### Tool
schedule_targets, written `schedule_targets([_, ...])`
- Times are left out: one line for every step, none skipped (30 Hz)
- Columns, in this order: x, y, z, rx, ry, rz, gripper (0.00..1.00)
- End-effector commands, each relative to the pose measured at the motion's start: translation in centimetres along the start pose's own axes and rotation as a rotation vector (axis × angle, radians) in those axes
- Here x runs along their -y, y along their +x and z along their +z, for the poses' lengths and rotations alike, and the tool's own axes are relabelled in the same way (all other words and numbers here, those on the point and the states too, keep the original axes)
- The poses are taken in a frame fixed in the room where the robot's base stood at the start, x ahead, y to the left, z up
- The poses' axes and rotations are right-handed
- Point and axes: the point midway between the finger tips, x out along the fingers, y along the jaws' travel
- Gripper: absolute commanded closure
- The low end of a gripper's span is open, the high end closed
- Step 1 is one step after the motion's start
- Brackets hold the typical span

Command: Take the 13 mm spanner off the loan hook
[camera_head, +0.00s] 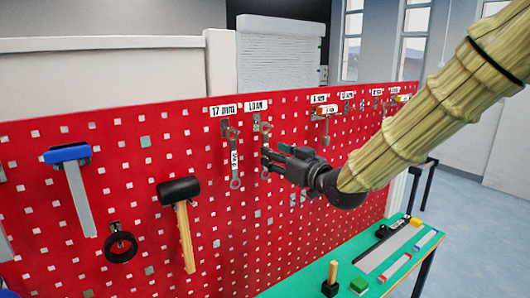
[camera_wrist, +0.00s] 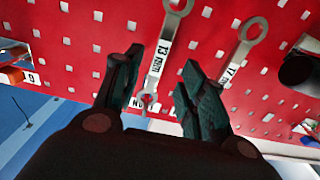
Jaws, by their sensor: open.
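The 13 mm spanner (camera_wrist: 163,48) hangs against the red pegboard in the wrist view, its white tag reading 13 mm. In the head view the spanner (camera_head: 264,173) hangs under the LOAN label (camera_head: 257,105), its middle partly hidden by my gripper. My gripper (camera_head: 269,158) is open in front of it. In the wrist view my gripper (camera_wrist: 161,60) has one finger on each side of the spanner's shank. I cannot tell whether either finger touches it. The loan hook itself is hard to make out.
A 17 mm spanner (camera_head: 235,158) hangs close to the left in the head view; it is right of my fingers in the wrist view (camera_wrist: 239,55). A mallet (camera_head: 182,205) hangs further left. A green bench (camera_head: 345,262) with small items lies below.

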Motion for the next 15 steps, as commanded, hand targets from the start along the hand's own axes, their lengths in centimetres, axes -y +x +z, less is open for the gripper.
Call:
schedule_targets([0.0,0.2,0.0,0.000,0.000,0.000,0.59])
schedule_targets([0.0,0.3,0.0,0.000,0.000,0.000,0.59])
schedule_targets([0.0,0.4,-0.1,0.000,0.000,0.000,0.59])
schedule_targets([0.0,0.5,-0.1,0.001,0.000,0.000,0.59])
schedule_targets([0.0,0.7,-0.1,0.001,0.000,0.000,0.59])
schedule_targets([0.0,0.9,-0.1,0.002,0.000,-0.001,0.59])
schedule_targets([-0.1,1.2,-0.1,0.002,0.000,-0.001,0.59])
schedule_targets([-0.1,1.5,-0.1,0.002,0.000,-0.001,0.59])
schedule_targets([-0.1,2.0,-0.2,0.001,0.000,-0.001,0.59])
schedule_targets([-0.2,2.3,-0.2,0.001,0.000,-0.001,0.59])
schedule_targets([-0.2,2.6,-0.2,0.002,0.000,-0.001,0.59])
schedule_targets([-0.3,3.0,-0.1,0.002,0.000,0.000,0.59])
schedule_targets([-0.3,3.3,-0.1,0.001,0.000,0.000,0.59])
schedule_targets([-0.3,3.7,-0.1,0.001,0.000,-0.001,0.59])
schedule_targets([-0.3,4.1,0.0,0.002,0.000,0.000,0.59])
